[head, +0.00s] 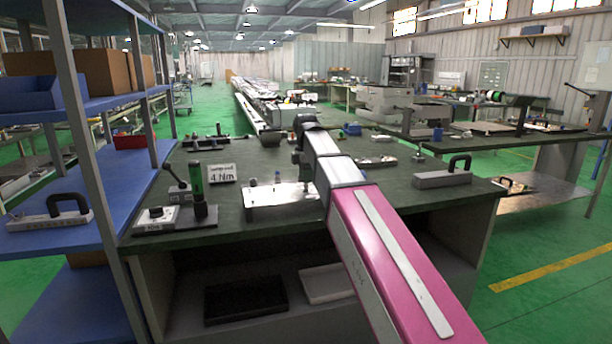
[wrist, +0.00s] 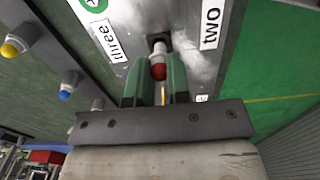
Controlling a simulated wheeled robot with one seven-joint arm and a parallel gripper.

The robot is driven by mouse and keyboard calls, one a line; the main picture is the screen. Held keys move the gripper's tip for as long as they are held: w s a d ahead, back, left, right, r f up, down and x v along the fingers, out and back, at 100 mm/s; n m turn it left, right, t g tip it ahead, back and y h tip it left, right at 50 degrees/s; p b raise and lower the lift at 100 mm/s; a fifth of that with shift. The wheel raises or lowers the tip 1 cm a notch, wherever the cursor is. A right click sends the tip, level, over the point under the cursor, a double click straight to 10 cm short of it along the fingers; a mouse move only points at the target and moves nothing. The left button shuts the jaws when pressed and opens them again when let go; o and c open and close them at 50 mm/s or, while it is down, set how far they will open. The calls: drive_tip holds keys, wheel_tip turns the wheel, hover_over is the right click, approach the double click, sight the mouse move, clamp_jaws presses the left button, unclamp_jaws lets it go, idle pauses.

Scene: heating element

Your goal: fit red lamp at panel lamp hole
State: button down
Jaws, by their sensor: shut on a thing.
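In the wrist view my gripper (wrist: 157,80) has two green fingers closed around a small red lamp (wrist: 158,70). The lamp's red dome sits between the fingertips and its pale stem points away from my gripper. The stem's end lies at a dark hole (wrist: 159,40) in the metal panel (wrist: 188,58); I cannot tell whether it is inside the hole or just in front of it. The panel carries labels reading "three" and "two". In the head view the panel (head: 262,208) stands on the bench, partly behind my arm; my gripper and the red lamp cannot be made out there.
In the wrist view a yellow lamp (wrist: 12,47) and a blue lamp (wrist: 66,94) lie to the left. On the dark green bench (head: 225,232) are a "4.Nm" sign (head: 222,174), a black-and-green tool (head: 198,188) and a grey block with a handle (head: 443,177).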

drive_tip(key=shift+f, duration=1.45)
drive_tip(key=c, duration=1)
unclamp_jaws()
drive_tip(key=shift+r, duration=0.1)
wheel_tip(320, 180, up, 11)
drive_tip(key=shift+f, duration=0.15)
